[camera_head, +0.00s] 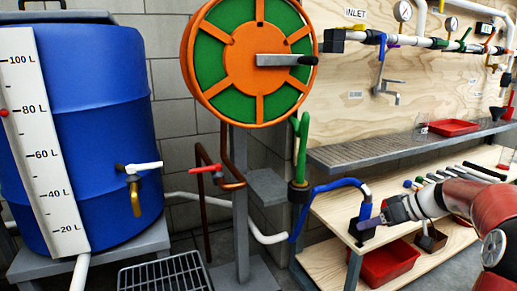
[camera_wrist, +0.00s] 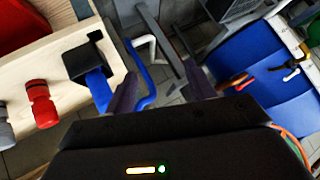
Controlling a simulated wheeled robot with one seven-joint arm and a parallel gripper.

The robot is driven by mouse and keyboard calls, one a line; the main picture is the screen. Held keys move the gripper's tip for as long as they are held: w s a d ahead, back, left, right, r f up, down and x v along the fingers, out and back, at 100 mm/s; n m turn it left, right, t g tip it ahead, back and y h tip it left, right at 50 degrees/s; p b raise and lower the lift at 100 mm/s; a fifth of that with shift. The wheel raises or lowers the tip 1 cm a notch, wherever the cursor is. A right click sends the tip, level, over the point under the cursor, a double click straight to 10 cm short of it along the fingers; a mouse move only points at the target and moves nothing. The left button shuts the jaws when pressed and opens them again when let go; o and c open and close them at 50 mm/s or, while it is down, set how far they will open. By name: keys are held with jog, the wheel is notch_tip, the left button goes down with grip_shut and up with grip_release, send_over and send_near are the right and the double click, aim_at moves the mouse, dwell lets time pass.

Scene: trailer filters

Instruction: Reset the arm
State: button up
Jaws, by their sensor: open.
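My gripper (camera_head: 377,220) is at the lower right in the head view, at the front edge of the wooden bench, close to the blue hose end (camera_head: 365,189). In the wrist view its two dark fingers (camera_wrist: 162,88) stand apart with nothing seen between their tips. The hose's blue end (camera_wrist: 98,88) sits in a black holder (camera_wrist: 84,62) left of the fingers. The hose (camera_wrist: 142,60) bends down behind the left finger. Whether a finger touches the hose is hard to tell.
A blue drum (camera_head: 95,120) with a level scale (camera_head: 40,140) stands at left. An orange and green wheel (camera_head: 250,62) is on a post in the middle. Red trays (camera_head: 388,262) and the bench (camera_head: 335,215) crowd the right. A red fitting (camera_wrist: 42,105) is on the bench.

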jog(key=s+a+r+m+g+h+p, duration=0.1)
jog(key=s+a+r+m+h+p, duration=0.2)
jog(key=s+a, duration=0.6)
jog(key=s+a+r+g+h+p, duration=0.1)
jog(key=s+a+r+h+p, duration=0.1)
jog(key=s+a+r+h, duration=0.45)
jog(key=s+a+f+m+t+y+p, duration=0.1)
jog(key=s+m+t+p, duration=0.1)
jog(key=s, duration=1.2)
jog(key=shift+f+m, duration=0.4)
